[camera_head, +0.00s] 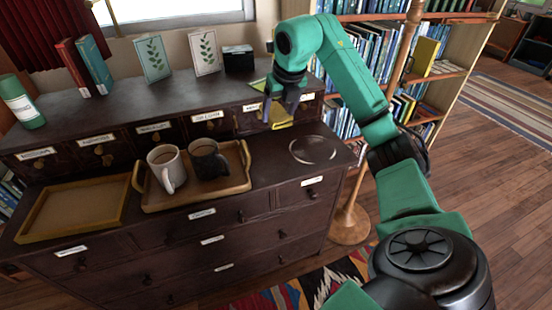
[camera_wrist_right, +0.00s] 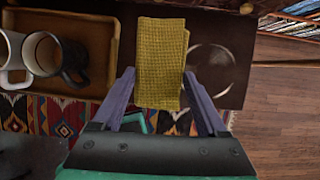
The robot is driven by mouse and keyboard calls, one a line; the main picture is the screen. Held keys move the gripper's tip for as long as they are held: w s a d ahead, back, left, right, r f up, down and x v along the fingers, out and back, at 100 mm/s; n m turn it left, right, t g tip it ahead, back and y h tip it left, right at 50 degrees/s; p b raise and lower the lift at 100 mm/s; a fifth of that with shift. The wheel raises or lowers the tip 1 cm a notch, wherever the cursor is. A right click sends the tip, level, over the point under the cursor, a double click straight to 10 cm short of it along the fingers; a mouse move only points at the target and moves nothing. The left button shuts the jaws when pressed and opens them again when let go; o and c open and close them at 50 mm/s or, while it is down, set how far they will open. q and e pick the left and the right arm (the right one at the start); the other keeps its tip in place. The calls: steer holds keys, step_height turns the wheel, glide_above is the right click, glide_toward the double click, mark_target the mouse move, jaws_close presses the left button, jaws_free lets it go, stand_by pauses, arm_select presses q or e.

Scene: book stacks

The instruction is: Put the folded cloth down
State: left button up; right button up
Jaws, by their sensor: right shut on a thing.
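The folded cloth (camera_head: 282,124) is yellow and waffle-textured. My right gripper (camera_head: 279,108) is shut on it and holds it in front of the upper drawers of the dark cabinet, right of the tray with mugs. In the right wrist view the cloth (camera_wrist_right: 162,55) lies between the two fingers of my right gripper (camera_wrist_right: 160,76), with the dark cabinet top beyond it. The gap between cloth and cabinet top is hard to judge. My left gripper is not in view.
A wooden tray (camera_head: 197,200) holds a white mug (camera_head: 166,168) and a dark mug (camera_head: 208,160). An empty shallow tray (camera_head: 75,207) is at the left. A round, ring-like clear dish (camera_head: 313,150) lies at the right. Books, cards and a black box (camera_head: 238,58) stand on the upper ledge.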

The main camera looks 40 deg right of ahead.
mark_target(276, 159)
step_height(276, 159, down, 15)
steer(key=shift+w+r+b, duration=0.1)
steer(key=shift+r+b, duration=0.1)
steer(key=shift+b, duration=0.95)
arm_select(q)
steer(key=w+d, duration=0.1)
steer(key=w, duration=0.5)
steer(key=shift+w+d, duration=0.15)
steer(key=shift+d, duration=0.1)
arm_select(e)
steer(key=o, duration=1.4)
steer(key=shift+c, duration=0.2)
steer(key=shift+r, duration=0.35)
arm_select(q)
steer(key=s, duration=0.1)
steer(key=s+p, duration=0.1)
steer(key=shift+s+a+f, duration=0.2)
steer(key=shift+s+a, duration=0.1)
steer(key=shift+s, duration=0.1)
arm_select(e)
steer(key=v, duration=1.1)
steer(key=shift+s+r, duration=0.15)
steer(key=shift+s, duration=0.1)
